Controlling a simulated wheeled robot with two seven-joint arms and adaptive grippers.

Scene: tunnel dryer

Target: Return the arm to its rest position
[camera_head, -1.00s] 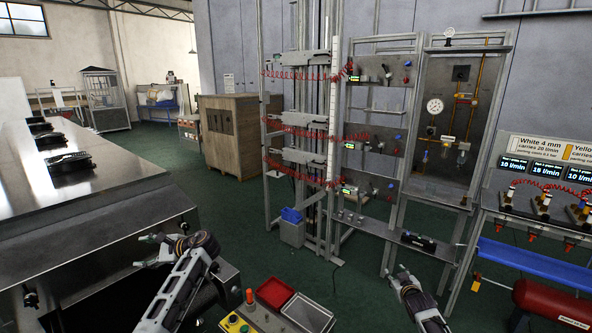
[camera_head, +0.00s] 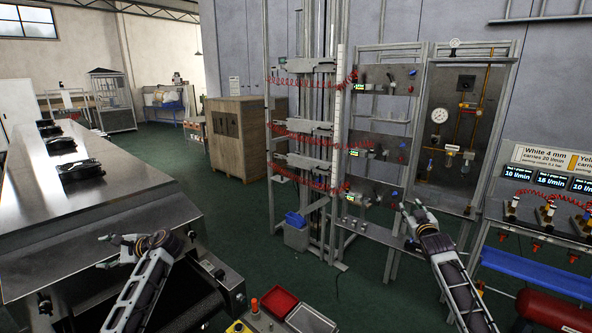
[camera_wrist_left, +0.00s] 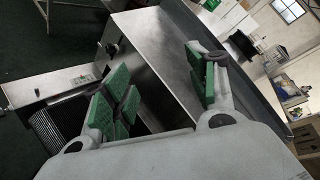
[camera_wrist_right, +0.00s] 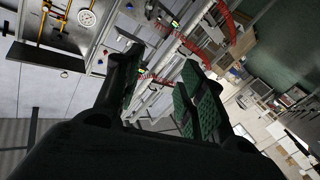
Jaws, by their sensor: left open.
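My left gripper (camera_head: 112,250) is open and empty over the front edge of the steel dryer table, at the lower left of the head view. In the left wrist view its green-padded fingers (camera_wrist_left: 155,85) stand wide apart with nothing between them. My right gripper (camera_head: 412,212) is raised in front of the pneumatic frame, at the right of the head view. In the right wrist view its fingers (camera_wrist_right: 162,92) are apart and empty. Neither gripper visibly holds anything.
The steel table (camera_head: 115,190) carries several black parts (camera_head: 80,170). A red tray (camera_head: 279,302) and a grey tray (camera_head: 310,320) lie low in front. The valve panel (camera_head: 455,130) and a blue rail (camera_head: 535,265) stand right.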

